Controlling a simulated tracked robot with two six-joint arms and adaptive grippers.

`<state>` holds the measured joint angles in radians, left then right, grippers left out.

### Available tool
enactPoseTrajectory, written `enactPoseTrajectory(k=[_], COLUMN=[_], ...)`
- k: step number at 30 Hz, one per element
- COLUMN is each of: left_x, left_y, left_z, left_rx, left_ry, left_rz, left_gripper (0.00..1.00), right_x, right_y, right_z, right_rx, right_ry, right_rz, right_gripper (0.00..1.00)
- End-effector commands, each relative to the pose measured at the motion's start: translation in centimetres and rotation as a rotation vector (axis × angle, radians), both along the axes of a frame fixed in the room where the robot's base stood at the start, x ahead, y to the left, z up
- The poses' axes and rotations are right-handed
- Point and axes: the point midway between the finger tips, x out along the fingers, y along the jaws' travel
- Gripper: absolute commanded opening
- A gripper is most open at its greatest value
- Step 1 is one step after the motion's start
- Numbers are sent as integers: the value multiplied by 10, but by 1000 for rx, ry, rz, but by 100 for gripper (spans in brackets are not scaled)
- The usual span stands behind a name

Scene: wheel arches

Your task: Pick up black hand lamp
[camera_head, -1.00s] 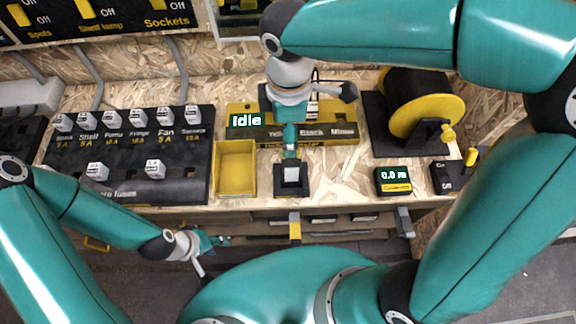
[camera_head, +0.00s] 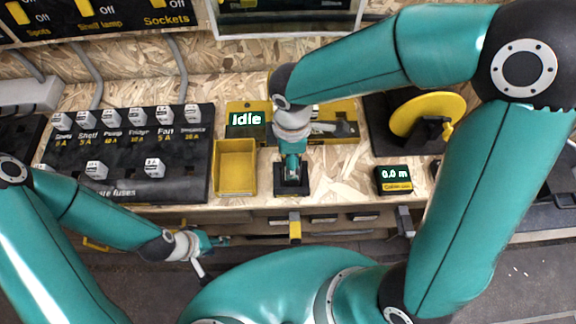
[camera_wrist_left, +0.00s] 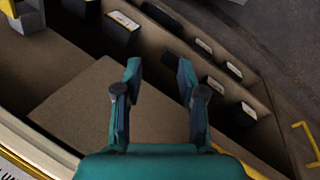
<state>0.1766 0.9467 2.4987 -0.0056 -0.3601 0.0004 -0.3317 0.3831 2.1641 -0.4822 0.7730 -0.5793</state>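I cannot make out a black hand lamp with certainty in either view. My left gripper (camera_head: 217,242) is below the bench's front edge at the left in the head view. In the left wrist view its two fingers (camera_wrist_left: 159,68) are apart with nothing between them, above a wooden compartment. Dark block-like items with pale labels, such as a black block (camera_wrist_left: 121,32), stand beyond the fingers. My right gripper (camera_head: 292,172) points down at a black square holder (camera_head: 291,191) on the bench. Its fingertips are too small and covered to read.
A yellow tray (camera_head: 236,168) stands left of the holder, beside the black fuse panel (camera_head: 125,180). A small meter (camera_head: 393,180) and a yellow reel (camera_head: 425,115) are at right. Drawer fronts with handles (camera_head: 295,228) line the bench's front. Bare wood lies around the meter.

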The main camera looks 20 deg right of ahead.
Motion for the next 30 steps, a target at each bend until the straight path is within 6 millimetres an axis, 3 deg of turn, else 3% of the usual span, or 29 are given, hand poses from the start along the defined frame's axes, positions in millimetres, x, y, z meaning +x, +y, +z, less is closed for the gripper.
enactPoseTrajectory(k=[3, 16, 30], left_x=[0, 0, 0], left_y=[0, 0, 0], left_z=[0, 0, 1], left_rx=[0, 0, 0], left_ry=[0, 0, 0], left_rz=[0, 0, 0], left_gripper=[40, 40, 40], right_x=[0, 0, 1], right_y=[0, 0, 0], right_z=[0, 1, 3], right_rx=[0, 0, 0], right_ry=[0, 0, -2], right_rz=[0, 0, 0], right_gripper=[71, 0, 0])
